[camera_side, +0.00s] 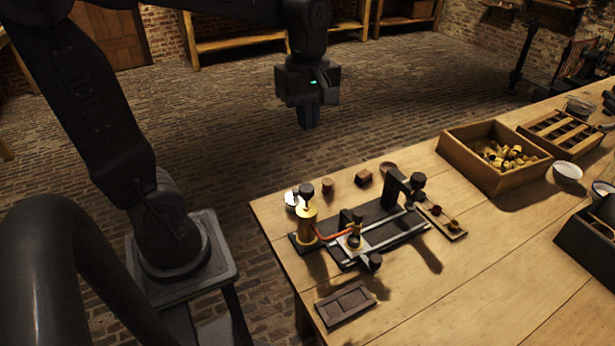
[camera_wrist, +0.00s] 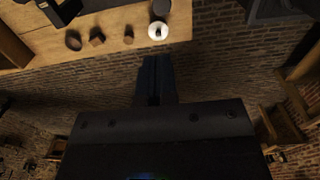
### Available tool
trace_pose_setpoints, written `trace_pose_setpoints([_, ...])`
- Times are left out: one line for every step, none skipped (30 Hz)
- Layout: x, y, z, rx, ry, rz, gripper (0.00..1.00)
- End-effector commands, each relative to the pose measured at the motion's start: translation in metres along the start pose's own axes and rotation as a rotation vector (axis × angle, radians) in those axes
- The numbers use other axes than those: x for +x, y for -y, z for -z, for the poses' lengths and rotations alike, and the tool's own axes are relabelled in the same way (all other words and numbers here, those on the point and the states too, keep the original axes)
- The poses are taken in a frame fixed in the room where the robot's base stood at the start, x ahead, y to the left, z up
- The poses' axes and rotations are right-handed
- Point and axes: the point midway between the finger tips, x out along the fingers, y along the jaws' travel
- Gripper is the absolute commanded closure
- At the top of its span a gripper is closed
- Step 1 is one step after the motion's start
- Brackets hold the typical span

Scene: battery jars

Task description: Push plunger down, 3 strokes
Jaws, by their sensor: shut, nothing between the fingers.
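A brass cylinder (camera_side: 306,226) with a black knob (camera_side: 306,190) on top, which looks like the plunger, stands upright at the left end of a dark base board (camera_side: 375,218) on the wooden table. In the wrist view a dark rounded shape, probably the knob (camera_wrist: 161,8), shows at the top edge, partly cut off. My gripper (camera_side: 309,122) is shut and empty, pointing down. It hangs high beyond the table's back left edge, apart from the plunger. Its shut fingers also show in the wrist view (camera_wrist: 155,80).
A black post (camera_side: 397,187) rises from the board. A crate (camera_side: 480,172) of brass parts stands right. A dark panel (camera_side: 345,304) lies in front.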

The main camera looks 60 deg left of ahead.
Motion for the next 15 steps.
trace_pose_setpoints([0.0, 0.0, 0.0, 0.001, 0.0, 0.0, 1.0])
trace_pose_setpoints([0.001, 0.0, 0.0, 0.001, 0.0, 0.0, 1.0])
trace_pose_setpoints([0.002, 0.0, 0.0, 0.001, 0.0, 0.001, 1.0])
trace_pose_setpoints([0.003, 0.0, 0.0, 0.001, 0.0, 0.002, 1.0])
trace_pose_setpoints([0.005, 0.0, 0.0, 0.001, 0.001, 0.003, 1.0])
trace_pose_setpoints([0.008, 0.0, 0.0, 0.002, 0.001, 0.003, 1.0])
trace_pose_setpoints([0.012, 0.0, 0.0, 0.002, 0.001, 0.003, 1.0])
trace_pose_setpoints([0.015, 0.0, 0.0, 0.002, 0.001, 0.004, 1.0])
trace_pose_setpoints([0.022, 0.001, 0.0, 0.002, 0.001, 0.005, 1.0])
trace_pose_setpoints([0.027, 0.001, 0.0, 0.002, 0.001, 0.005, 1.0])
trace_pose_setpoints([0.033, 0.001, 0.0, 0.002, 0.001, 0.006, 1.0])
trace_pose_setpoints([0.041, 0.001, 0.0, 0.002, 0.001, 0.007, 1.0])
trace_pose_setpoints([0.048, 0.001, 0.0, 0.002, 0.001, 0.008, 1.0])
trace_pose_setpoints([0.054, 0.001, 0.0, 0.002, 0.001, 0.007, 1.0])
trace_pose_setpoints([0.063, 0.001, 0.0, 0.002, 0.001, 0.007, 1.0])
